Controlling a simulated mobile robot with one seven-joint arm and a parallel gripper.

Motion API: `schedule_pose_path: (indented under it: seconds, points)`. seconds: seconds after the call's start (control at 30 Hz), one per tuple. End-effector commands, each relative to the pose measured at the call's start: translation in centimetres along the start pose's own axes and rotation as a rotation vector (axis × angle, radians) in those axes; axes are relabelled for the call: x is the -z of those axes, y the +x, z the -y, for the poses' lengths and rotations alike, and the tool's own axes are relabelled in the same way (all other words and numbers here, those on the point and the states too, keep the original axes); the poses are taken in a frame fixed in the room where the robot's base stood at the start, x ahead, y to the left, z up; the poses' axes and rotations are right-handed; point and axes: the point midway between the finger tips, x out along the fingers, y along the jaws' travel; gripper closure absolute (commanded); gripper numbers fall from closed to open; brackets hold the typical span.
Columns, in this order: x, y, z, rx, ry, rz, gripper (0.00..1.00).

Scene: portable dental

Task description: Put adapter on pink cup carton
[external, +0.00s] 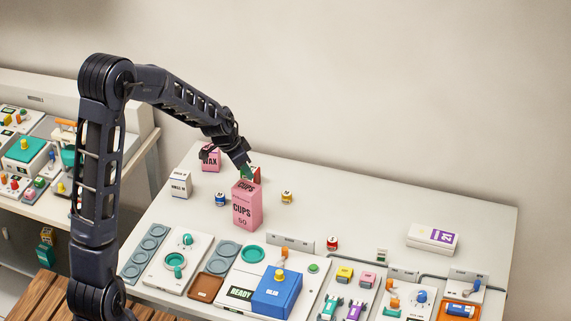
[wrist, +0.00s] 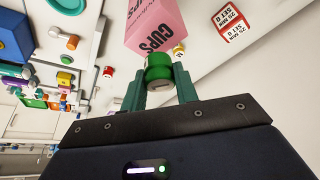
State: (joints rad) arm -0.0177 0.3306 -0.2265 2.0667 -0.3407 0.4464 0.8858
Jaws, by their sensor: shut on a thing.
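The pink cup carton (external: 246,207) stands upright on the white table, marked CUPS 50. In the wrist view the carton (wrist: 152,30) fills the top middle. My gripper (external: 246,174) is just above the carton's top in the external view. In the wrist view my gripper's green fingers (wrist: 161,80) are shut on a short green cylinder with a grey end, which looks like the adapter (wrist: 158,67). The adapter overlaps the carton's near edge in that view; I cannot tell whether they touch.
Behind the carton stand a pink WAX box (external: 210,158) and a partly hidden red box (external: 256,173). A white box (external: 180,184) is to the left. Small jars (external: 287,197) flank the carton. Trays and a blue block (external: 278,295) lie in front. The table's right rear is mostly clear.

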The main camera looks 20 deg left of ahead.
Motion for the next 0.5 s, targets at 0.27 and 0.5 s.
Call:
schedule_pose_path:
  seconds: [0.27, 0.5]
  points:
    - [-1.4, 3.3, 0.0, -0.002, -0.001, 0.002, 0.93]
    - [-1.5, 3.5, 0.0, 0.0, 0.0, 0.0, 0.93]
